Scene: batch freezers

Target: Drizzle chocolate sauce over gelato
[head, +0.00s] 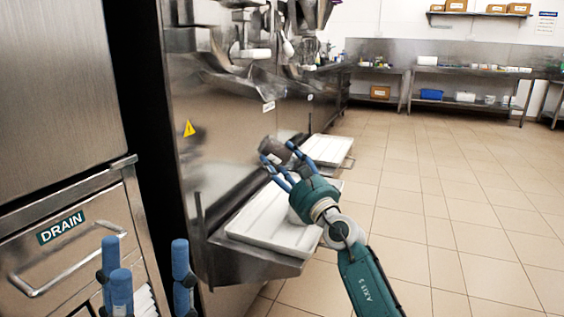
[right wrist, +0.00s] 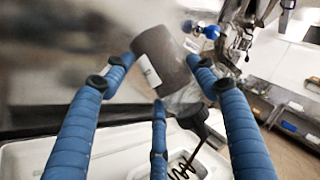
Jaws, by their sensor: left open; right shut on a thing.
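My right gripper (head: 281,164) is shut on a grey-brown sauce bottle (head: 274,150) above the white tray on the machine's front shelf. In the right wrist view the bottle (right wrist: 162,62) is tilted, with its dark nozzle (right wrist: 200,127) pointing down. A thin brown strand of chocolate sauce (right wrist: 193,158) runs from the nozzle and curls over the white surface below. A white container (right wrist: 90,154) lies under it; I cannot make out the gelato clearly. My left gripper (head: 150,268) is open and empty at the lower left, in front of the drawer.
A white tray (head: 262,236) sits on a steel shelf of the freezer, with another tray (head: 328,149) farther along. A drawer labelled DRAIN (head: 62,228) is at left. Open tiled floor (head: 450,220) lies to the right; steel tables (head: 460,72) stand at the back.

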